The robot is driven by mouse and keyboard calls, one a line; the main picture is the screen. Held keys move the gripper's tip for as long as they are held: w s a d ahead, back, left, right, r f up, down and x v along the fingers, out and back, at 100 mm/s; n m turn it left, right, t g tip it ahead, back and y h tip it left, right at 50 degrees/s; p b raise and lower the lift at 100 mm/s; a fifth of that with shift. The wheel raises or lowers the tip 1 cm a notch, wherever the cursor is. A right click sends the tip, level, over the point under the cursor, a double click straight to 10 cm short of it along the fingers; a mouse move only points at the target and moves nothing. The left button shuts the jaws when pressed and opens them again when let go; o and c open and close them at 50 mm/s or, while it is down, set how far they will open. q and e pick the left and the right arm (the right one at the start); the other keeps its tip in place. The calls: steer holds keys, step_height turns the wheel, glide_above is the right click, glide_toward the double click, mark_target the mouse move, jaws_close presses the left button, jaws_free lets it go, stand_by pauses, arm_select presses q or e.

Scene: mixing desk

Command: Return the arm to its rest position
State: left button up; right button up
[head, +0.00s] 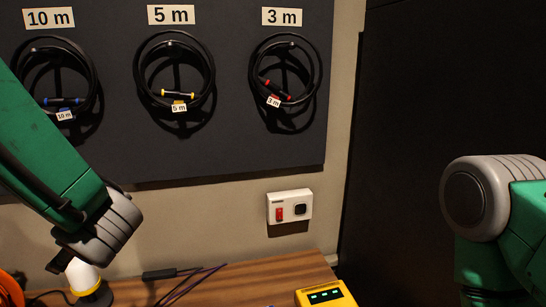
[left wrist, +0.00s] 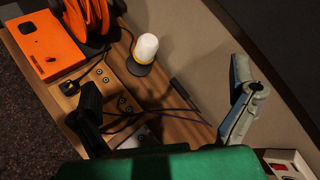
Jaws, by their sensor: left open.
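My left arm comes in from the left in the head view, in front of the lower left of the cable board. Only a small dark part of the left gripper (head: 60,262) shows there, near the white lamp. In the left wrist view the two fingers of this gripper (left wrist: 168,117) are spread wide, with nothing between them but the desk, thin cables and wall behind. My right arm shows at the right edge of the head view, raised and bent; its gripper is out of the picture.
A white lamp with a yellow band (left wrist: 146,48) stands on the wooden desk (head: 255,276) beside an orange reel (left wrist: 95,18) and an orange box (left wrist: 44,45). A yellow device (head: 325,294) sits at the desk's front. Cable coils (head: 175,75) hang on the board; a white switch box (head: 289,207) is below.

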arm_select(q)
steer(key=s+d+f+n+g+h, duration=0.3)
steer(key=s+f+n+h, duration=0.15)
steer(key=s+f, duration=0.55)
steer(key=s+d+f+n+g+h, duration=0.4)
steer(key=s+f, duration=0.4)
steer(key=f, duration=0.4)
steer(key=s+d+f+n+g+h, duration=0.3)
steer(key=s+f+n, duration=0.3)
steer(key=s+f, duration=0.4)
steer(key=s+a+f+n+t+y+b, duration=0.1)
steer(key=s+a+f+n+t+y, duration=0.1)
steer(key=a+f+n, duration=0.35)
step_height(320, 180, down, 16)
steer(key=w+d+m+t+b, duration=0.1)
steer(key=w+b, duration=0.1)
steer(key=b, duration=1.4)
steer(key=shift+w+d+f+m+b, duration=0.15)
steer(key=shift+w+d+m+b, duration=0.15)
steer(key=shift+w+m, duration=0.1)
steer(key=shift+w, duration=0.1)
